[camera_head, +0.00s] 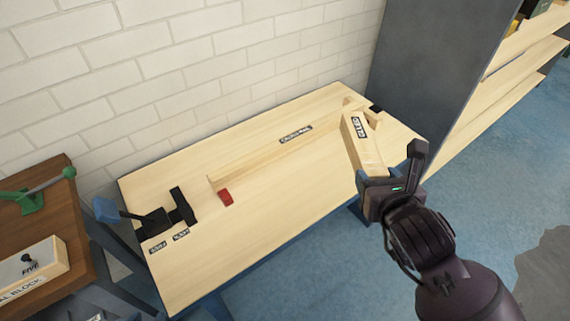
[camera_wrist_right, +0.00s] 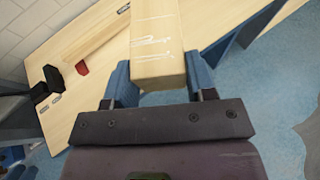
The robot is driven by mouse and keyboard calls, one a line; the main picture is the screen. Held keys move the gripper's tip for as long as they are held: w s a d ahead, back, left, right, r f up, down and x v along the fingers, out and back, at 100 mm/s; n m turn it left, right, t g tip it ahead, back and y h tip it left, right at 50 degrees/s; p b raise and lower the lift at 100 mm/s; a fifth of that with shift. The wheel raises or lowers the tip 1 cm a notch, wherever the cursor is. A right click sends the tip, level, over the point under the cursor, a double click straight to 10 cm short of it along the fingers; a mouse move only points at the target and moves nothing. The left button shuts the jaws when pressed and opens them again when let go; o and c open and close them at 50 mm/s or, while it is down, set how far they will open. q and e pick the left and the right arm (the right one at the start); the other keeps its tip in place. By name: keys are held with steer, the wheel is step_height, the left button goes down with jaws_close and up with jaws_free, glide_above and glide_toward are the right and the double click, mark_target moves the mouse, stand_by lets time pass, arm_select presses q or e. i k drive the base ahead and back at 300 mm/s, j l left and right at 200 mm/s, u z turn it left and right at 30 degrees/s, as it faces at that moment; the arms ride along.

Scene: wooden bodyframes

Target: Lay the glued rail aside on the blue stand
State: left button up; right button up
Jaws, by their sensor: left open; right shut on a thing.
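A pale wooden rail (camera_head: 367,152) with a small dark label is in my right gripper (camera_head: 376,184), over the right end of the workbench. In the right wrist view, the same rail (camera_wrist_right: 156,45) sits between the two blue fingers of the right gripper (camera_wrist_right: 162,92), with white streaks on its face. The rail points away from the gripper toward the wall; I cannot tell whether it touches the bench. My left gripper is not in the head view. I cannot clearly identify a blue stand.
A wooden workbench (camera_head: 250,225) carries a long thin strip (camera_head: 262,151) with a label, a red block (camera_head: 226,197) and a black clamp (camera_head: 155,218) with a blue handle. A brown table (camera_head: 35,205) stands left. A grey shelf unit (camera_head: 420,70) stands right. The bench's front middle is clear.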

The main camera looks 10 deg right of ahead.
mark_target(300, 200)
steer(key=k+j+z, duration=0.1)
steer(key=j, duration=0.25)
steer(key=k+j+z, duration=0.1)
steer(key=j, duration=0.2)
steer(key=k+j, duration=0.15)
steer(key=j, duration=0.15)
steer(key=k+j, duration=0.15)
steer(key=j, duration=0.15)
steer(key=k+j, duration=0.15)
steer(key=j, duration=0.15)
steer(key=z, duration=0.05)
